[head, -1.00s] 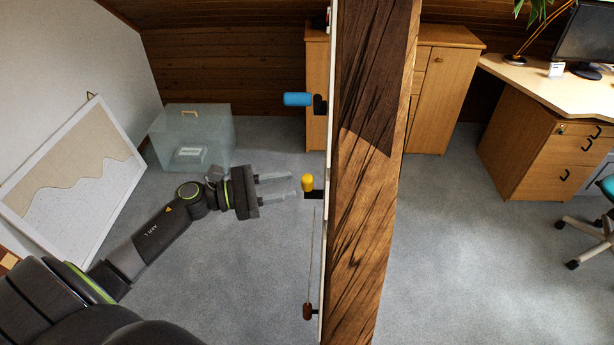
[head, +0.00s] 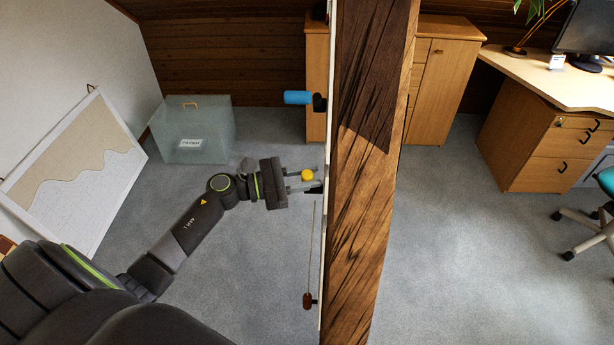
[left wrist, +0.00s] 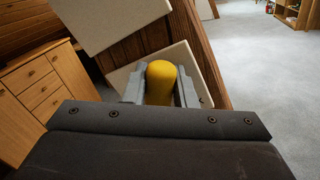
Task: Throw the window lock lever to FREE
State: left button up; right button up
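A yellow-knobbed lever (head: 307,175) sticks out from the left side of the timber post. My left gripper (head: 304,180) has come in from the left, with one finger on each side of the yellow knob. In the left wrist view the yellow knob (left wrist: 161,83) stands between the two grey fingers (left wrist: 161,90). The fingers look still spread around the knob; whether they touch it is hard to tell. A blue handle (head: 298,97) is farther back on the same side, and a dark red-brown handle (head: 308,300) is nearer. No lever label is readable. My right gripper is out of view.
The thick timber post (head: 365,200) with its pale panel edge stands just right of the gripper. A translucent box (head: 195,135) and a leaning framed board (head: 75,165) are at the left. Carpet is open below the arm. Cabinets and a desk (head: 555,85) are beyond.

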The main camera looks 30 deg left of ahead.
pick_arm(q)
grip_shut()
jog(key=shift+w, duration=0.1)
jog(key=shift+w+a+r+n, duration=0.1)
jog(key=shift+w+r+n, duration=0.05)
jog(key=shift+n, duration=0.35)
jog(key=shift+w+a+r+n+g+p, duration=0.1)
jog(key=shift+w+a+n+g+p, duration=0.25)
jog(key=shift+w+n, duration=0.45)
jog(key=shift+w+a+f+n+g+y+b, duration=0.1)
jog(key=shift+w+a+f+n+g+b, duration=0.45)
jog(key=shift+n, duration=1)
jog(key=shift+w+a+f+n+g+y+b, duration=0.1)
jog(key=shift+w+a+f+n+g+b, duration=0.2)
jog(key=shift+w+n+g, duration=0.9)
jog(key=shift+w+a+f+n+y+b, duration=0.1)
jog(key=shift+w+a+f+n+b, duration=0.3)
jog(key=shift+n, duration=1.55)
jog(key=shift+d+f, duration=0.1)
jog(key=shift+d, duration=0.05)
